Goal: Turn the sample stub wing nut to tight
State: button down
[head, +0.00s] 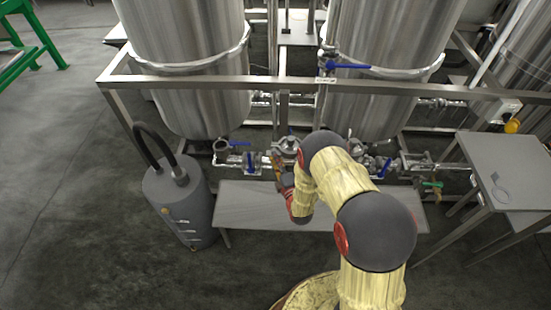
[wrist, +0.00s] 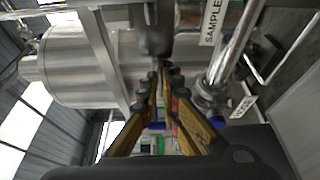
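My gripper (wrist: 164,70) points away from the wrist camera, its two yellow and black fingers running close together at the tips. The tips are at a rounded grey metal fitting (wrist: 155,38), beside a "SAMPLE" label (wrist: 212,22). I cannot make out the wing nut; it is small or hidden at the fingertips. I cannot tell whether the fingers touch or grip it. In the head view my gripper (head: 278,163) is beside pipe fittings (head: 287,147) below the frame, between the two tanks, partly covered by my arm.
Two steel tanks (head: 190,60) (head: 385,60) stand behind a metal frame rail (head: 215,83). Blue-handled valves (head: 240,143) (head: 345,66) and a green handle (head: 432,184) are nearby. A grey cylinder with a hose (head: 180,208) stands left; a small table (head: 510,160) stands right. Floor is free at front left.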

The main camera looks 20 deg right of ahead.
jog(key=shift+f+m+b, duration=0.15)
jog(key=shift+m+b, duration=0.15)
jog(key=shift+b, duration=0.15)
jog(key=shift+w+a+f+m+t+h+b, duration=0.15)
jog(key=shift+m+t+h+b, duration=0.4)
jog(key=shift+m+h+b, duration=1.7)
jog(key=shift+s+a+f+m+t+h+b, duration=0.15)
jog(key=shift+m+t+h+b, duration=0.4)
jog(key=shift+m+b, duration=3.45)
jog(key=shift+w+a+f+m+t+h+b, duration=0.15)
jog(key=shift+m+t+h+b, duration=0.9)
jog(key=shift+m, duration=3.6)
jog(key=shift+g+h+b, duration=0.25)
jog(key=shift+g+b, duration=0.2)
jog(key=shift+b, duration=0.1)
jog(key=c, duration=2.1)
grip_release()
jog(key=shift+r, duration=0.1)
jog(key=shift+o, duration=0.3)
